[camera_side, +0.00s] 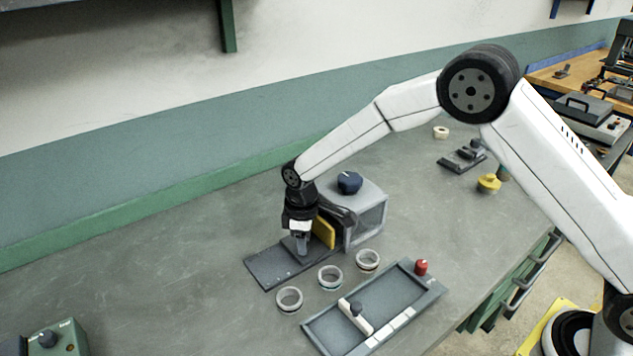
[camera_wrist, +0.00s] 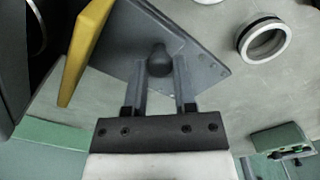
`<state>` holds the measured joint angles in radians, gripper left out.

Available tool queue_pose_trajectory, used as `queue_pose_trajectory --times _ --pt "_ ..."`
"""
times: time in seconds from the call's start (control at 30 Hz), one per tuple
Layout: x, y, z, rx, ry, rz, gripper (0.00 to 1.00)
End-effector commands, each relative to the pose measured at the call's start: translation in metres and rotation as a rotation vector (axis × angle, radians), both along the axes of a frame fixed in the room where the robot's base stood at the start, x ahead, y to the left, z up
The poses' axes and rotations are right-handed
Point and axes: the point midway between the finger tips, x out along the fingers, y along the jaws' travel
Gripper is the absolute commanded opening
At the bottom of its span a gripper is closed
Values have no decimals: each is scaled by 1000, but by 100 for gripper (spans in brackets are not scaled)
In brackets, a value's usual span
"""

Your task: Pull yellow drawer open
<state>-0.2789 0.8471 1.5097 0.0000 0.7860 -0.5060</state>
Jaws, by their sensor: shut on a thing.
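The yellow drawer part shows as an upright yellow panel (camera_side: 324,231) at the open side of the grey box (camera_side: 370,209). It also shows in the wrist view as a yellow slab (camera_wrist: 84,50) at the left. A dark grey flat plate (camera_side: 265,268) lies on the bench in front of the box. My gripper (camera_side: 302,246) points down over this plate. In the wrist view its two fingers are shut on a dark round knob (camera_wrist: 159,61) above the plate. The yellow panel is beside the fingers, apart from them. The knob's base is partly hidden.
Several rings, one of them a near ring (camera_side: 289,299), stand in front of the box. A grey tray (camera_side: 432,291) with a white-handled piece and a red knob (camera_side: 421,267) lies nearer the bench edge. A green control box (camera_side: 58,340) is at lower left.

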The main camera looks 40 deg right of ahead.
Motion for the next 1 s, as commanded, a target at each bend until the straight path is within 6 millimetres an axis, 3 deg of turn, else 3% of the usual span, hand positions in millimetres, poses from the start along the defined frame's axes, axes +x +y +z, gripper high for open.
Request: queue_pose_trajectory --times 0.2,0.4,0.8,0.83,0.9,1.0 --pt "0 51 0 1 -1 7 0" --pt "0 88 0 1 -2 4 0" --pt "0 95 0 1 -2 0 0" --pt "0 95 0 1 -2 0 43" --pt "0 95 0 1 -2 0 66" --pt "0 95 0 1 -2 0 69"
